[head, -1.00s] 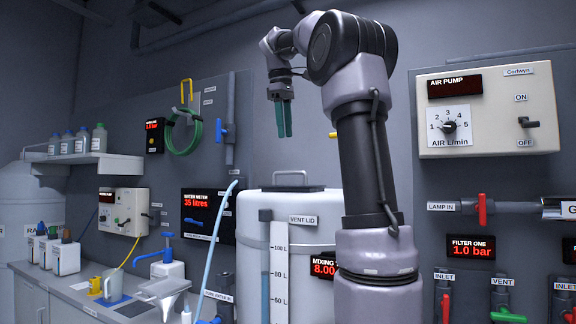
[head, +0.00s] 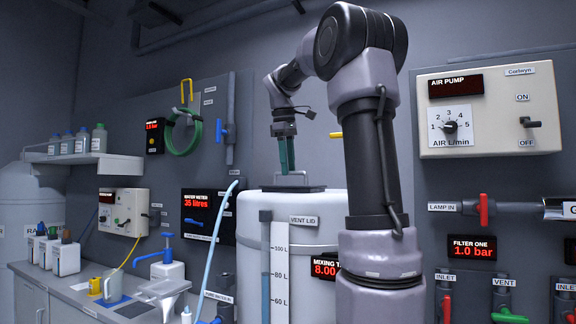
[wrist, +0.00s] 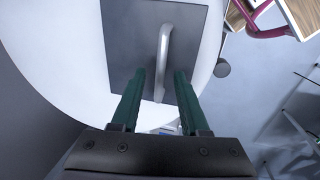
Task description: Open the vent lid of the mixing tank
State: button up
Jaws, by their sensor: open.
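The mixing tank (head: 313,211) is a white drum with a level scale on its front and a "VENT LID" label. On its top lies the vent lid (head: 318,189), a dark flat plate with a grey bar handle; it looks closed in the head view. In the wrist view the lid (wrist: 120,50) is a grey square with the handle (wrist: 163,55) running lengthwise. My gripper (head: 287,170) has green fingers pointing down, just above the handle. In the wrist view my gripper (wrist: 155,78) is open, with the handle's near end between its fingers; contact cannot be told.
A light blue hose (head: 215,240) rises left of the tank. The air pump panel (head: 490,110) is on the wall at the right, above pipes with red and green valves. A counter (head: 85,295) with bottles and a jug stands at the left.

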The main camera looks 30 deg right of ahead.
grip_shut()
dwell(1.4)
